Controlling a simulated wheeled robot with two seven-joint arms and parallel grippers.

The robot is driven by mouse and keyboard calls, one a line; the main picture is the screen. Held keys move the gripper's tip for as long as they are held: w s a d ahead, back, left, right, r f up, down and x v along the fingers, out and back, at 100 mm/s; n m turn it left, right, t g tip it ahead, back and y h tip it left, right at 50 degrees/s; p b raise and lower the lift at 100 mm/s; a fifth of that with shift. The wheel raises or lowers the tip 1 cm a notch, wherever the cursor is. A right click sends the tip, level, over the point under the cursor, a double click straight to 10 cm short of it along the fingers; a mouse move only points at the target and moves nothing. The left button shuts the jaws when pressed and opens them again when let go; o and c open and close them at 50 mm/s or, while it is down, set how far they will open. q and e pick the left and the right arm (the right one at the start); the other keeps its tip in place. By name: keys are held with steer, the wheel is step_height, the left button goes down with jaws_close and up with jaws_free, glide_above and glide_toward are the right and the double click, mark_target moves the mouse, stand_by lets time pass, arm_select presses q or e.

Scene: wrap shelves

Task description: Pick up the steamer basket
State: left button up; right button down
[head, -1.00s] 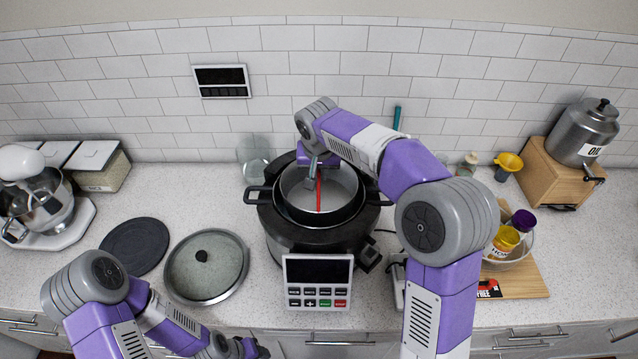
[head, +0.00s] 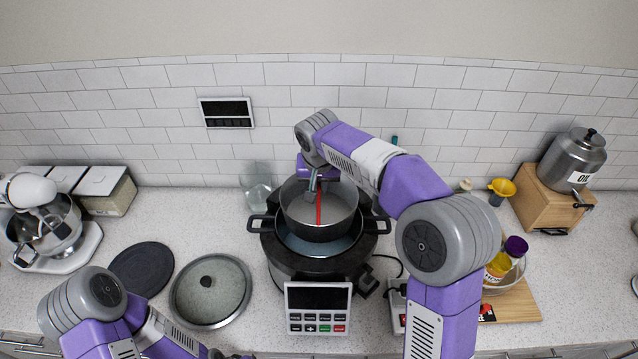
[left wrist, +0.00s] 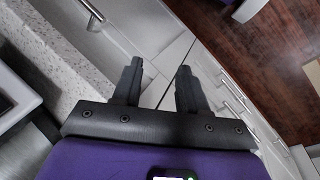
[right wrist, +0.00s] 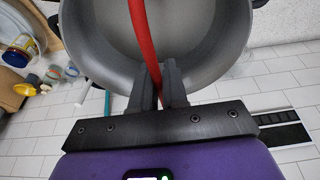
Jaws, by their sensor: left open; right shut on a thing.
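The steamer basket (head: 322,221) is a round grey metal pan with a thin red handle (head: 319,206) across its middle. It hangs above the black cooker (head: 291,263), whose grey-blue inside shows below it. My right gripper (head: 312,184) is shut on the red handle at the basket's back side. In the right wrist view the handle (right wrist: 141,40) runs between the fingers (right wrist: 161,84) and the basket (right wrist: 205,35) fills the top. My left gripper (left wrist: 158,82) is open and empty in front of the counter drawers.
A glass lid (head: 211,291) and a dark round mat (head: 141,270) lie left of the cooker. A control panel (head: 318,307) stands in front. A mixer (head: 45,220) is far left. A wooden board (head: 515,300) with a bowl and jars is right. A glass (head: 258,196) stands behind.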

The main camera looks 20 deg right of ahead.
steer(key=shift+r+p, duration=2.4)
steer(key=shift+r, duration=0.3)
